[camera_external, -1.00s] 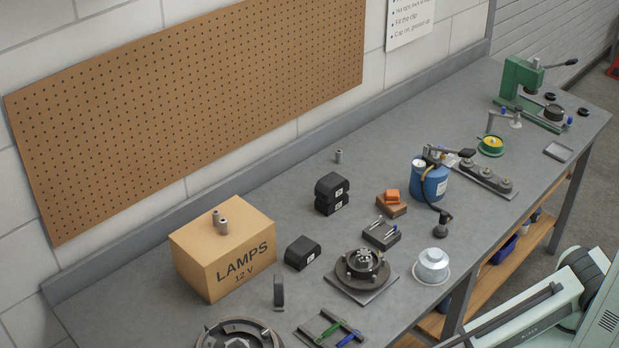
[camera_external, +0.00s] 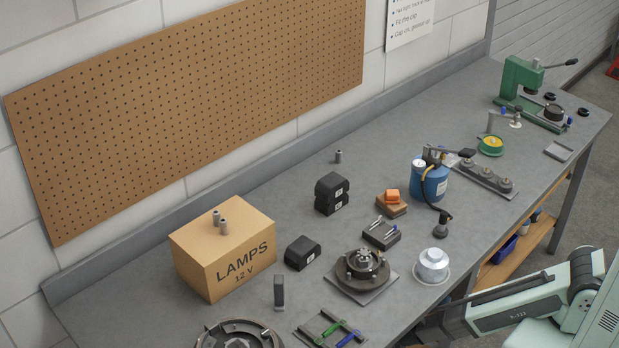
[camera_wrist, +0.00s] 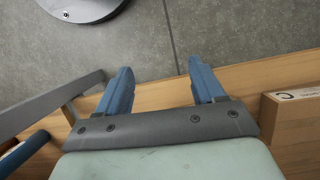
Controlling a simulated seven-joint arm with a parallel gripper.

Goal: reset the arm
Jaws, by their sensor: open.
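My gripper (camera_wrist: 159,70) shows in the wrist view with its two blue fingers apart and nothing between them. The fingers reach over a wooden board (camera_wrist: 150,85) and point towards the grey floor (camera_wrist: 230,30). I cannot tell how far above the board they are. In the external view my pale green arm is at the lower right, beside the front edge of the workbench (camera_external: 130,318). It stretches left, and its far end is dark and partly cut off by the bottom of the picture. The fingers cannot be made out there.
In the wrist view, a grey bar (camera_wrist: 60,103) is at left, a round grey base (camera_wrist: 88,8) at top left, and a cardboard box (camera_wrist: 292,108) at right. The bench holds a lamps box (camera_external: 222,265), blue canister (camera_external: 429,182), silver cup (camera_external: 432,262) and green press (camera_external: 520,80).

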